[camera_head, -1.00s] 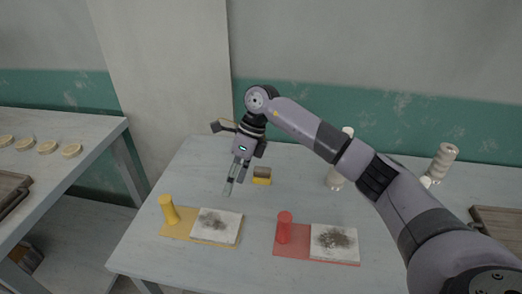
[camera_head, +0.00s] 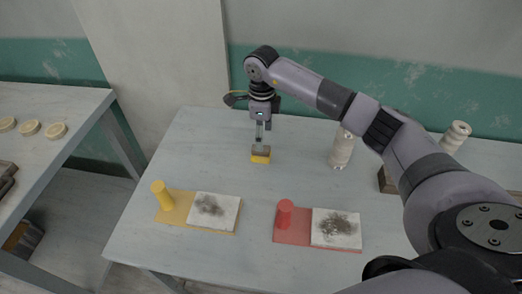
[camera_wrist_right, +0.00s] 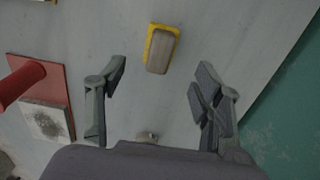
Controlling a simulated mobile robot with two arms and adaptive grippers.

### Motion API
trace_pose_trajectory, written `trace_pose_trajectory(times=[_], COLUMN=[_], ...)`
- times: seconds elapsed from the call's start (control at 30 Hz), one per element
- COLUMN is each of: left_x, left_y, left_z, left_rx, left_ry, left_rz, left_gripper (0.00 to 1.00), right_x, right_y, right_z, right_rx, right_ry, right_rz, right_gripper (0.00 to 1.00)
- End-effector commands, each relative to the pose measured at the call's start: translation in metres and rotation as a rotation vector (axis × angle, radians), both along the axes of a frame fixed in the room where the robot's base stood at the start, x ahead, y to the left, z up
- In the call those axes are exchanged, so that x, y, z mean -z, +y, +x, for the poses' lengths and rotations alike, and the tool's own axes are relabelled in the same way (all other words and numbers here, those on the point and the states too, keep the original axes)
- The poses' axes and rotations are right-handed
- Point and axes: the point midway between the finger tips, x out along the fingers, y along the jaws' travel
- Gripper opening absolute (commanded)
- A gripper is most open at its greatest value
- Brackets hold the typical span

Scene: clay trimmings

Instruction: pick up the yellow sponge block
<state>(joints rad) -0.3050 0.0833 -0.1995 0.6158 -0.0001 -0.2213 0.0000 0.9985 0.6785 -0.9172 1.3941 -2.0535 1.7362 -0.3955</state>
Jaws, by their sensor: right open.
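The yellow sponge block (camera_head: 260,157) lies on the table, yellow below with a grey-brown upper part. My right gripper (camera_head: 260,140) points down just behind and above it in the head view. In the right wrist view the block (camera_wrist_right: 161,49) lies beyond the fingertips, between their lines. The right gripper (camera_wrist_right: 160,80) is open and empty there, its two fingers spread apart. Whether the fingertips are level with the block cannot be told. My left gripper is not in view.
On the table (camera_head: 180,262) stand a yellow cylinder (camera_head: 162,195) and a red cylinder (camera_head: 284,214) on matching mats, each beside a white tile with dark crumbs (camera_head: 213,210). A pale bottle-like object (camera_head: 342,148) stands right of the block. The table around the block is clear.

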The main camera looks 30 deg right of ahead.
Motion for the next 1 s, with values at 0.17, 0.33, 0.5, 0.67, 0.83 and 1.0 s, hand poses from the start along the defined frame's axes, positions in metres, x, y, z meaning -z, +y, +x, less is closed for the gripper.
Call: trace_pose_trajectory(times=[0.17,0.33,0.5,0.67,0.83,1.0], left_x=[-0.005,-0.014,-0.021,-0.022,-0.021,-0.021], left_y=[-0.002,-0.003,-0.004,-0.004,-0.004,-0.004], left_z=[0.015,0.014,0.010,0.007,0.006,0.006], left_rx=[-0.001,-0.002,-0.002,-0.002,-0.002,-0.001], left_ry=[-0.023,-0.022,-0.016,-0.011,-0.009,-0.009], left_rz=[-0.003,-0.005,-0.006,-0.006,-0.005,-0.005], left_gripper=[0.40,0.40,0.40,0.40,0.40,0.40], right_x=[0.014,0.030,0.056,0.067,0.068,0.068], right_y=[0.000,0.001,0.002,0.002,0.001,0.001], right_z=[0.000,0.000,0.001,0.001,0.002,0.002], right_rx=[0.000,0.000,0.001,0.001,0.000,0.000], right_ry=[0.000,0.004,0.003,0.001,-0.001,-0.001], right_rz=[0.000,0.001,0.002,0.001,0.001,0.001], right_gripper=[0.61,0.61,0.61,0.61,0.61,0.51])
